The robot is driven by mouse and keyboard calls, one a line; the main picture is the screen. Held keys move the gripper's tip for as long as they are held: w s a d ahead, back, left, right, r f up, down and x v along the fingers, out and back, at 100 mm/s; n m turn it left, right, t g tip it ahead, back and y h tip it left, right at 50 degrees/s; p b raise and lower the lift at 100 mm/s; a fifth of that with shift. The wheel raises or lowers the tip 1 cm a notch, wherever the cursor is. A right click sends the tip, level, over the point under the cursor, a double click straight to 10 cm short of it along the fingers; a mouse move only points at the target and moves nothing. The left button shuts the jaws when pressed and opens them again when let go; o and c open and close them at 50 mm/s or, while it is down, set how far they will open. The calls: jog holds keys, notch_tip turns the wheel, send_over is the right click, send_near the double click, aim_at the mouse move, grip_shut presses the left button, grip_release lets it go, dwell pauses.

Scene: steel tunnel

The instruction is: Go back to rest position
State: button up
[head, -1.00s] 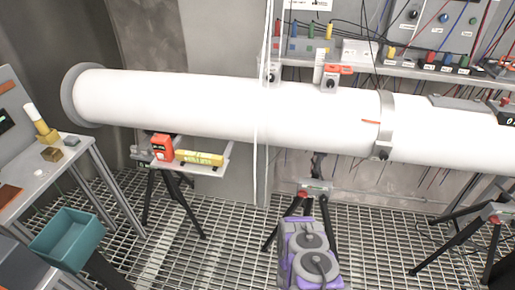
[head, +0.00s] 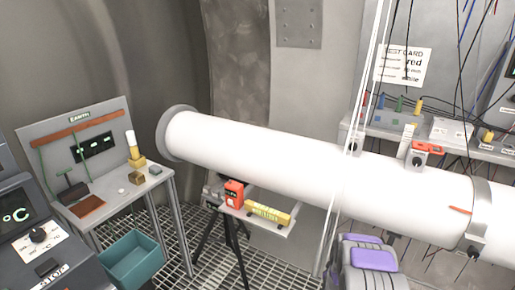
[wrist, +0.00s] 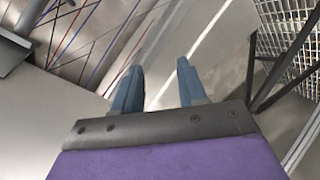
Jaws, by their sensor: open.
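My gripper (wrist: 157,82) shows in the wrist view with two blue-grey fingers spread apart and nothing between them. A dark bar and a purple part of my own arm lie behind the fingers. In the head view, purple and grey parts of my arm (head: 368,262) show at the bottom right of centre, in front of the white pipe. The fingers are not visible in the head view. The long white pipe (head: 270,155) runs across the head view from the left flange to the right edge.
A small shelf under the pipe holds a red box (head: 234,194) and a yellow level (head: 268,215). A bench (head: 110,200) stands left, with a teal bin (head: 132,262) below it. A control console (head: 35,240) is at the lower left. Grated floor lies between.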

jog(key=s+a+r+m+g+y, duration=0.1)
jog(key=s+a+r+g, duration=0.1)
jog(key=s+a+r, duration=0.35)
jog(key=s+a+r+m+g+y, duration=0.1)
jog(key=s+a+r+g+y, duration=0.15)
jog(key=r, duration=0.55)
jog(key=s+a+r+m+g, duration=0.1)
jog(key=s+a+r, duration=0.35)
jog(key=r, duration=0.25)
jog(key=s+a+r+m+g, duration=0.1)
jog(key=s+r, duration=0.3)
jog(key=s, duration=0.8)
jog(key=s+a+r+g, duration=0.2)
jog(key=s+r+g, duration=0.2)
jog(key=s, duration=0.9)
jog(key=s+a+r+m+g, duration=0.1)
jog(key=s+r, duration=0.5)
jog(key=s, duration=0.7)
jog(key=shift+s+a+m+g+y, duration=0.25)
jog(key=shift+a+g+y, duration=0.25)
jog(key=shift+g, duration=0.25)
jog(key=shift+w+d, duration=0.1)
